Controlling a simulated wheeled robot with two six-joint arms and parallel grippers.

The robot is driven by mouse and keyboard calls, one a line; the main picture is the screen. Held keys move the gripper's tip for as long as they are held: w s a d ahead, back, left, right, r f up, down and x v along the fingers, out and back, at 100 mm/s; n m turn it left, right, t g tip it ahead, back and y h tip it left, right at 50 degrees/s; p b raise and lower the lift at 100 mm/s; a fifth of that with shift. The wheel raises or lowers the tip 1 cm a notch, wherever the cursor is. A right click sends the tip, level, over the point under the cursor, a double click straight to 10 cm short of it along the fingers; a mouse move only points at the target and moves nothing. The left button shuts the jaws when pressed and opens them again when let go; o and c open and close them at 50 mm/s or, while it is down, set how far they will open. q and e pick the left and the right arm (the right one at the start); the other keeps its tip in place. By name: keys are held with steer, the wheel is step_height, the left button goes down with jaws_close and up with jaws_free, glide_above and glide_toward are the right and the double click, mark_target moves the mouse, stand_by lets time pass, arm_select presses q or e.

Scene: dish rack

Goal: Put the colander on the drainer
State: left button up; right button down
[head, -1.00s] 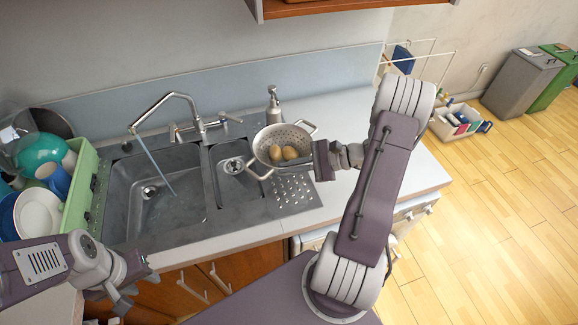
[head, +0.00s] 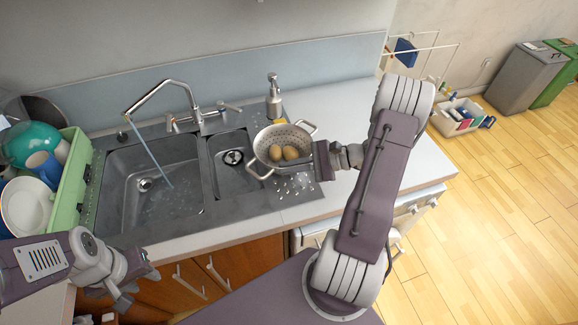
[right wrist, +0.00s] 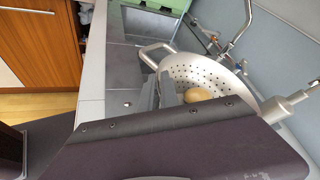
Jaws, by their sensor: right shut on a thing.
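The colander (head: 285,139) is light metal with holes and two loop handles, and several brown potato-like things (head: 283,153) lie in it. My right gripper (head: 322,158) is shut on its right side. In the right wrist view the colander (right wrist: 195,72) shows behind my gripper (right wrist: 160,92), whose grip point is partly hidden. The drainer (head: 298,189) is the perforated metal area right of the small basin. The colander is above its back part and hides some of it; I cannot tell whether they touch. My left gripper (head: 132,284) is low at the left, its jaws unclear.
The tap (head: 165,85) runs water into the large basin (head: 150,185). A small basin (head: 232,165) is beside it. A soap dispenser (head: 274,97) stands behind the colander. A green dish rack (head: 72,185) with dishes is at the left. The counter at the right (head: 400,160) is clear.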

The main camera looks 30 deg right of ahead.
steer(key=shift+f+b, duration=0.4)
steer(key=shift+f, duration=0.45)
steer(key=c, duration=1.5)
jaws_free()
steer(key=c, duration=0.4)
steer(key=shift+c, duration=0.2)
steer(key=shift+p+v, duration=0.8)
steer(key=shift+v, duration=1.7)
